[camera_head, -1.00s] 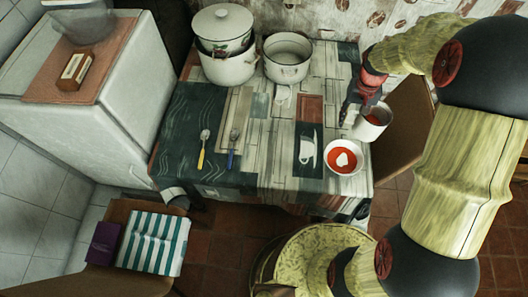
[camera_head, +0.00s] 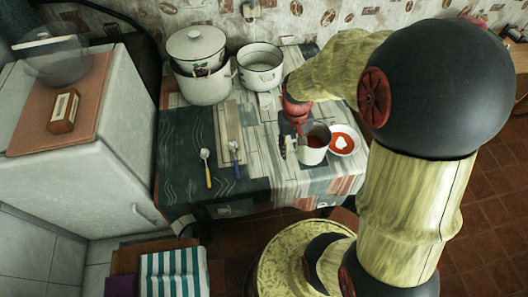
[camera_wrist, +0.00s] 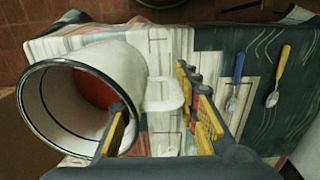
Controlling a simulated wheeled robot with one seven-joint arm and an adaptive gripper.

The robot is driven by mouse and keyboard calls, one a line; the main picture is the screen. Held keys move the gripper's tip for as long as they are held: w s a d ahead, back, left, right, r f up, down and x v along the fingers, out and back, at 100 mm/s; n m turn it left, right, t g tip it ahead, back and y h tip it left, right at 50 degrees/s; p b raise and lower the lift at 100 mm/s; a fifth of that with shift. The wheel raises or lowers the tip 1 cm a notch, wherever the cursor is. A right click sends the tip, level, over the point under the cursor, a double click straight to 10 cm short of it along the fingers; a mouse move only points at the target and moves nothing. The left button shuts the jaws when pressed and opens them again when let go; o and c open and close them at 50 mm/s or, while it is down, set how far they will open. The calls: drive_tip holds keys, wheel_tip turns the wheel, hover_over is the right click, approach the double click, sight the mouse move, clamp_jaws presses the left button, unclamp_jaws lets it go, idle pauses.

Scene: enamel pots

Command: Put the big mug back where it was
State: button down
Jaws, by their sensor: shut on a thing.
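The big mug (camera_head: 313,150) is white enamel with a dark rim. In the head view it is over the front right of the table, left of the red dish (camera_head: 342,141). My gripper (camera_head: 290,143) is on its left side, shut on it. In the wrist view the mug (camera_wrist: 125,65) looks tilted, its mouth facing left, with red showing inside. Its handle (camera_wrist: 165,95) lies between the fingers of my gripper (camera_wrist: 160,118). I cannot tell whether the mug's base touches the table.
A lidded pot (camera_head: 203,82) and an open pot (camera_head: 260,68) stand at the back of the table (camera_head: 185,150). A yellow-handled spoon (camera_head: 207,170) and a blue-handled spoon (camera_head: 234,155) lie at the front left. A white cabinet (camera_head: 110,165) stands left.

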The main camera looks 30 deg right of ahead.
drive_tip(key=w+a+f+b, duration=0.1)
drive_tip(key=w+f, duration=0.2)
drive_tip(key=w, duration=0.1)
drive_tip(key=w+a+f+b, duration=0.1)
drive_tip(key=w+f+b, duration=0.1)
drive_tip(key=w+f, duration=0.1)
drive_tip(key=w+a+f+b, duration=0.1)
drive_tip(key=w+f, duration=0.2)
drive_tip(key=w, duration=0.2)
drive_tip(key=shift+w+a+b, duration=0.2)
drive_tip(key=shift+a+b, duration=0.2)
drive_tip(key=shift+w+f, duration=0.15)
drive_tip(key=shift+f, duration=0.05)
drive_tip(key=shift+w+a+f+b, duration=0.15)
drive_tip(key=shift+f+b, duration=0.5)
drive_tip(key=shift+f, duration=1.05)
drive_tip(key=shift+f, duration=0.15)
drive_tip(key=c, duration=1.3)
unclamp_jaws()
drive_tip(key=shift+c, duration=0.2)
